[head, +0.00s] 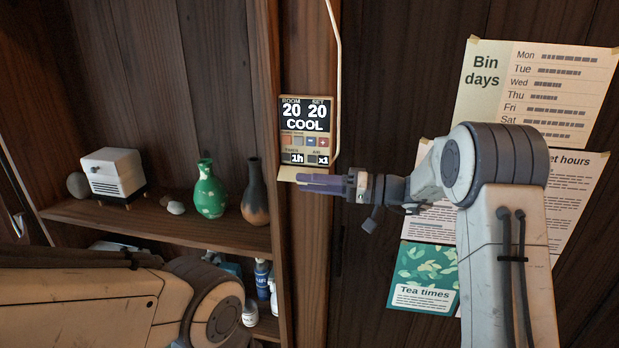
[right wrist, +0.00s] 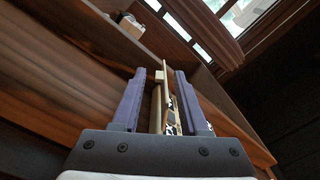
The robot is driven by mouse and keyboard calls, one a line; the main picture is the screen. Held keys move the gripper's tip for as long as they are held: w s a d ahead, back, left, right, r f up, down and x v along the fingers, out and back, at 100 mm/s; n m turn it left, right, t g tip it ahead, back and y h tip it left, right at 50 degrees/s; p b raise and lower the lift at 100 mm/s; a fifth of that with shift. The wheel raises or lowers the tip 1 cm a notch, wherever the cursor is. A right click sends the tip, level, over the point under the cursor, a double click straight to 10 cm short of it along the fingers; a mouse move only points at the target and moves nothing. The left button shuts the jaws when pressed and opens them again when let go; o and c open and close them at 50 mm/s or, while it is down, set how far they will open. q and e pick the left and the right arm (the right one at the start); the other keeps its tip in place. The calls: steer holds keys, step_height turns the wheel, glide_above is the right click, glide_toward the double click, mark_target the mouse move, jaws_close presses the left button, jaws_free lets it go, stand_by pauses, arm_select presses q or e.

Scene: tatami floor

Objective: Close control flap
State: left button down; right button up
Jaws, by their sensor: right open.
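The control panel (head: 306,128) is mounted on the wooden post and shows COOL, with room 20 and set 20. Its pale flap (head: 290,173) sticks outward from the panel's lower edge, lowered open, with the buttons above it uncovered. My right gripper (head: 312,184) is just below and in front of the flap, partly covering its right end. In the right wrist view the gripper (right wrist: 159,74) is open, with pale, edge-on parts of the panel and flap (right wrist: 156,108) seen between its fingers. I cannot tell whether it touches the flap. My left gripper is out of view.
A white cable (head: 337,70) runs down beside the panel. Left of the post, a shelf (head: 150,222) holds a small white appliance (head: 113,172), a green vase (head: 209,190) and a dark vase (head: 255,193). Posters (head: 540,85) hang on the right wall.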

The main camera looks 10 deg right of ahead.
steer(key=shift+w+a, duration=0.1)
steer(key=shift+a, duration=0.1)
steer(key=shift+c, duration=0.3)
jaws_close()
